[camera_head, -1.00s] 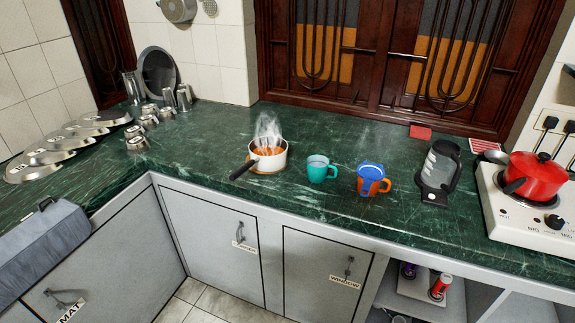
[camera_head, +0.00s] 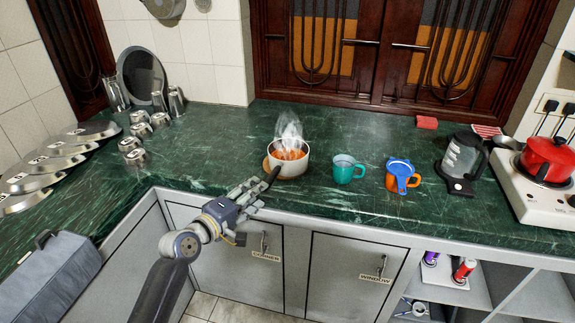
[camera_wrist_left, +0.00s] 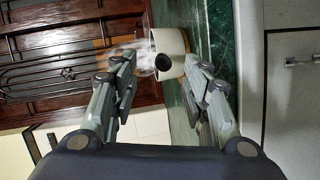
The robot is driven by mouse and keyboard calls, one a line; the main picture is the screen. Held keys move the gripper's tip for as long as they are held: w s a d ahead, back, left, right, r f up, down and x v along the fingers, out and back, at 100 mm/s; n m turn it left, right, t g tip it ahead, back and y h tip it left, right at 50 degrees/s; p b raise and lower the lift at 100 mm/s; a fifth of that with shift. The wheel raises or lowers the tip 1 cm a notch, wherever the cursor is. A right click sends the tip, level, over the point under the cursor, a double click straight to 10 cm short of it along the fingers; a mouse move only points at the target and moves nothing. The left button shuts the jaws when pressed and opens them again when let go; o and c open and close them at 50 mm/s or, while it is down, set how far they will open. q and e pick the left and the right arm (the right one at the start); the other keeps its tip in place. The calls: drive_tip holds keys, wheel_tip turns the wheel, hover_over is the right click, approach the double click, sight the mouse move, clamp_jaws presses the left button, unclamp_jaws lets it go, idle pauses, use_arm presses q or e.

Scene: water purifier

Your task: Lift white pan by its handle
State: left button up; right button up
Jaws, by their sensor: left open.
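The white pan (camera_head: 293,163) stands on the green counter near its front edge, with steaming orange contents. Its black handle (camera_head: 271,178) points toward the front left, at my left gripper. My left gripper (camera_head: 254,187) is open, just short of the handle's end, above the counter's front edge. In the left wrist view the pan (camera_wrist_left: 168,42) and the round dark end of the handle (camera_wrist_left: 163,62) show ahead, between the spread fingers (camera_wrist_left: 160,75). The fingers appear apart from the handle. My right gripper is not in view.
A teal mug (camera_head: 347,170) and an orange mug (camera_head: 398,180) with blue stand right of the pan. Further right are a kettle (camera_head: 462,160) and a red pot (camera_head: 548,158) on a white stove. Metal cups (camera_head: 135,155) and plates (camera_head: 50,165) lie left. Counter left of the pan is clear.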

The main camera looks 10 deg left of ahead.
sight(267, 182)
use_arm(q)
drive_tip(key=shift+f+x, duration=0.1)
drive_tip(key=shift+x, duration=1.65)
drive_tip(key=shift+f+x, duration=0.15)
drive_tip(key=shift+x, duration=1.6)
drive_tip(key=shift+a, duration=0.15)
clamp_jaws()
drive_tip(key=shift+r, duration=0.25)
